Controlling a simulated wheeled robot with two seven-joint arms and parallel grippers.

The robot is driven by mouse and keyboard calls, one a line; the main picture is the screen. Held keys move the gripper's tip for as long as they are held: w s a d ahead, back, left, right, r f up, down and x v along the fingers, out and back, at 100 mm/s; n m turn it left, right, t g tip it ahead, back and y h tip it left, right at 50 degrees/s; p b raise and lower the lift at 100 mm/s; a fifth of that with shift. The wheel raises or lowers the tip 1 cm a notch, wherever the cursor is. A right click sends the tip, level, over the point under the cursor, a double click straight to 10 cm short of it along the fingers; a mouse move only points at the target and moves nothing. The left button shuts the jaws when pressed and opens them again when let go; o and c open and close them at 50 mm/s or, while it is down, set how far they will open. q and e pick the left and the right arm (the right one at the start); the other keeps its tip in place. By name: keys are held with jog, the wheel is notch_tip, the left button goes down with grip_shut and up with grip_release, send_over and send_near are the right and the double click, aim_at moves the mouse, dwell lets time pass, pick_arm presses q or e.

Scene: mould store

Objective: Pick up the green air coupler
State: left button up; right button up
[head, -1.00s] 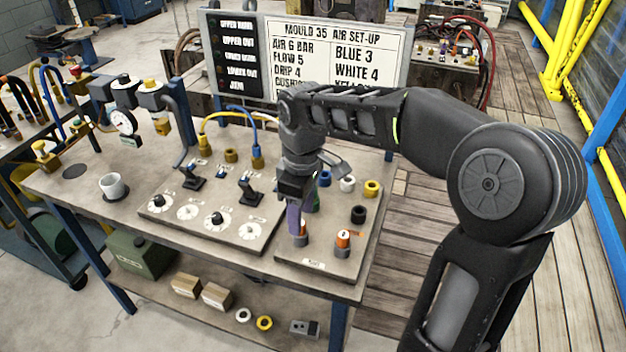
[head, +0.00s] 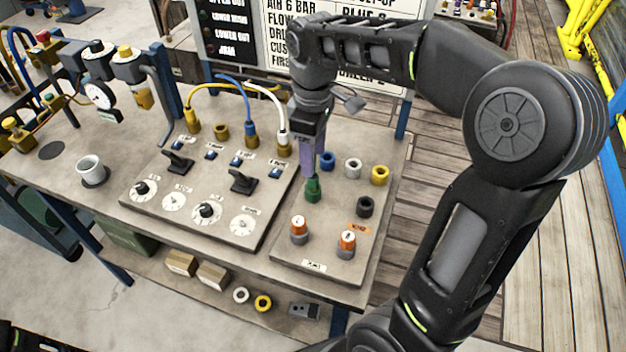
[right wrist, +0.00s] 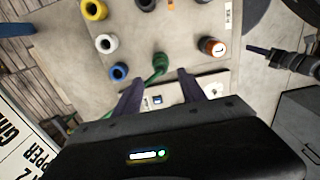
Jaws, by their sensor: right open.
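The green air coupler (head: 313,188) stands upright on the small plate at the right of the bench, in front of the blue coupler. My right gripper (head: 311,160) points down right above it, its purple fingers near the coupler's top. In the right wrist view the green coupler (right wrist: 160,65) shows between and just beyond the two open fingertips (right wrist: 157,80). The gripper is open with nothing held. Whether a finger touches the coupler, I cannot tell. My left gripper is not in view.
Blue (head: 327,161), white (head: 352,168), yellow (head: 380,175) and black (head: 364,206) couplers stand close by on the plate (head: 330,260). Hoses (head: 268,95) and a dial panel (head: 195,190) lie to the left.

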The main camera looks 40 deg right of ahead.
aim_at(314, 177)
jog(key=shift+f, duration=0.85)
jog(key=shift+f, duration=0.1)
notch_tip(314, 177, down, 5)
jog(key=shift+s+p, duration=0.1)
jog(key=shift+p, duration=0.45)
jog(key=shift+c, duration=0.6)
grip_shut()
